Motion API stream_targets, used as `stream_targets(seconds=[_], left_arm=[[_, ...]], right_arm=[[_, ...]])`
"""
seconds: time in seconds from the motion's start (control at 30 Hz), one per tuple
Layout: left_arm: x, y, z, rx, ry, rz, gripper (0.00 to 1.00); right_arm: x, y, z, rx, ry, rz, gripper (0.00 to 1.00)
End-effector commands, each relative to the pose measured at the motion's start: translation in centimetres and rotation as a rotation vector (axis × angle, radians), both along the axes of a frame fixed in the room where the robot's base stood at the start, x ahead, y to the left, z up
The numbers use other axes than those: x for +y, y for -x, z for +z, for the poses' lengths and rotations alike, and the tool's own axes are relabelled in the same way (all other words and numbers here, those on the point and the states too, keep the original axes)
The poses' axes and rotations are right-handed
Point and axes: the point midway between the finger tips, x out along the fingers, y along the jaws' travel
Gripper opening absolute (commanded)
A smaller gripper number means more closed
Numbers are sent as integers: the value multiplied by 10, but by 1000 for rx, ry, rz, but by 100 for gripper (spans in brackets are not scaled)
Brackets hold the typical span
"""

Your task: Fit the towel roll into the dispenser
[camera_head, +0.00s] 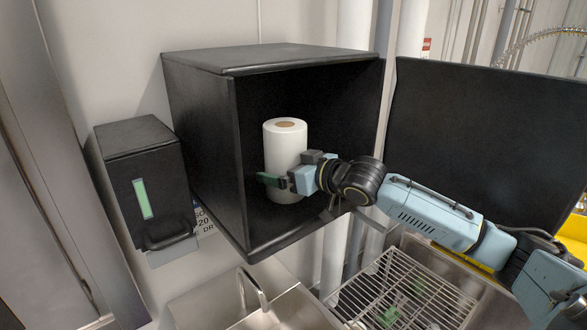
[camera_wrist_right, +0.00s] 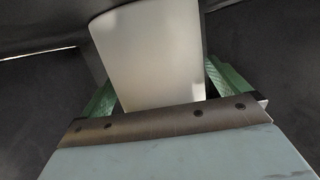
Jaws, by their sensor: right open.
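A white towel roll (camera_head: 285,150) stands upright inside the open black dispenser (camera_head: 240,220), a large box on the wall. My right gripper (camera_head: 275,183) reaches into the dispenser from the right, at the lower part of the roll. Its green fingers are open, one on each side of the roll. In the right wrist view the roll (camera_wrist_right: 150,60) stands between the two fingers (camera_wrist_right: 160,90). Whether the fingers touch it I cannot tell. My left gripper does not show.
The dispenser's black door (camera_head: 480,130) stands open at the right, behind my right arm. A smaller black dispenser (camera_head: 145,185) with a green strip hangs at the left. Below are a metal sink with a faucet (camera_head: 254,290) and a wire rack (camera_head: 405,285).

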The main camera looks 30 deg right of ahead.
Motion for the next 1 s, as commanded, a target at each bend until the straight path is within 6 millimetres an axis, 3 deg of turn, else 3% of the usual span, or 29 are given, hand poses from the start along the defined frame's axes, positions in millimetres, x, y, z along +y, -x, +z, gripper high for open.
stream_targets(seconds=[0.5,1.0], left_arm=[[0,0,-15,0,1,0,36],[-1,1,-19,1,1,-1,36]], right_arm=[[-15,54,9,2,4,1,100],[-25,92,18,3,-2,-1,100]])
